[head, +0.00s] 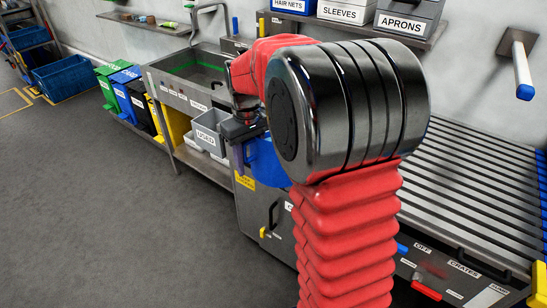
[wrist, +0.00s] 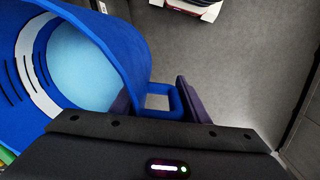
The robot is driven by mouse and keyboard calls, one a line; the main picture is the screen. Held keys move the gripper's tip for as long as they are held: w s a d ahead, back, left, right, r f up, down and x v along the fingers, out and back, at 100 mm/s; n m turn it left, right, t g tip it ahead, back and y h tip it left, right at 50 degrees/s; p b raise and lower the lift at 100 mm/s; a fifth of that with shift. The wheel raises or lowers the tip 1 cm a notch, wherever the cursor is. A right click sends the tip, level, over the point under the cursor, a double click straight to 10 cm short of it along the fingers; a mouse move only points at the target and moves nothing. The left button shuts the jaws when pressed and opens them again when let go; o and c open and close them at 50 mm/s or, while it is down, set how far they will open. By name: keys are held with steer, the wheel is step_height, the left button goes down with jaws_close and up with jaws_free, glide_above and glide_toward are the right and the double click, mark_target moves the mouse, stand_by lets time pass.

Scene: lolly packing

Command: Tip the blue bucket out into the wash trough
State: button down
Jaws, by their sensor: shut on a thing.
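The blue bucket (head: 264,165) hangs in my gripper (head: 240,145), partly hidden behind my arm in the head view. In the wrist view the bucket (wrist: 135,60) fills the upper left. My gripper (wrist: 165,103) is shut there on its blue loop handle, with one dark finger on either side. A pale blue round area shows inside the bucket; I cannot tell whether it is liquid or the bottom. The steel wash trough (head: 166,93), with a green line along its inner back wall, stands against the wall left of and beyond the gripper.
A grey bin marked USED (head: 207,135) sits below and left of the gripper. Green, blue, black and yellow bins (head: 125,85) stand by the trough's left end. A roller conveyor (head: 465,190) lies right. Shelf boxes (head: 405,18) are above. The floor (head: 120,220) at left is clear.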

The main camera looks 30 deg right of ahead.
steer(key=w+a+f, duration=0.1)
steer(key=w+a, duration=0.2)
steer(key=a, duration=0.2)
steer(key=w+a+f+m, duration=0.1)
steer(key=w+a+f, duration=0.1)
steer(key=a, duration=0.4)
steer(key=shift+w, duration=0.55)
